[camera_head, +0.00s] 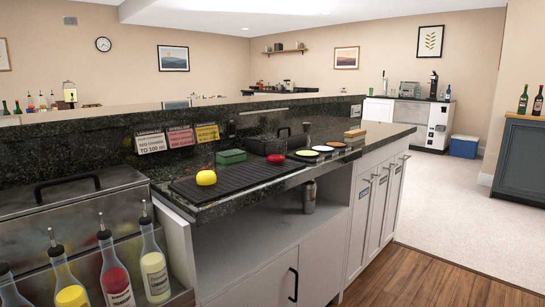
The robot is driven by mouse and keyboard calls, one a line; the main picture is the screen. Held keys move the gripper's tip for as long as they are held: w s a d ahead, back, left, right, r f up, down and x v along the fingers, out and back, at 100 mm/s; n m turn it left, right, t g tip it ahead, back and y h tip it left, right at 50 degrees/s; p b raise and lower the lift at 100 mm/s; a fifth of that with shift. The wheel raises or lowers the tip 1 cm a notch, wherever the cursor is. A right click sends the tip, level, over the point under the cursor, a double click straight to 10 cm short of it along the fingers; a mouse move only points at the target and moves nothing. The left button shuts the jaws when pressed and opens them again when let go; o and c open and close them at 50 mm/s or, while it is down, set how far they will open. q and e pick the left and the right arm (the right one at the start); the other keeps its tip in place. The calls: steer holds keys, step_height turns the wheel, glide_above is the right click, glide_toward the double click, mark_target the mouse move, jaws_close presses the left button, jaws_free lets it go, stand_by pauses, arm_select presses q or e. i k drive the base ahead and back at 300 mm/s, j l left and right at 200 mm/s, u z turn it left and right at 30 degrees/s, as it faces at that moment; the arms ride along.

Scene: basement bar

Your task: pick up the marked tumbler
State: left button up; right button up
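I cannot make out a tumbler with a mark on it in the head view. A grey metal vessel (309,197) stands upright on the open shelf under the counter; it looks more like a shaker or bottle, and I see no mark on it. A small dark upright thing (306,129) stands at the back of the counter, too small to tell what it is. Neither of my grippers is in view.
Pourer bottles (155,270) stand at lower left. Floor (470,225) at right is clear.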

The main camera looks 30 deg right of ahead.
mark_target(276, 145)
steer(key=i+l+u, duration=0.1)
steer(key=l, duration=0.5)
steer(key=i+l+u, duration=0.1)
steer(key=l, duration=0.5)
steer(key=i+l+u, duration=0.1)
steer(key=l, duration=0.55)
steer(key=i+l, duration=0.1)
steer(key=l, duration=0.55)
steer(key=l+z, duration=0.1)
steer(key=l, duration=0.25)
steer(key=i, duration=0.05)
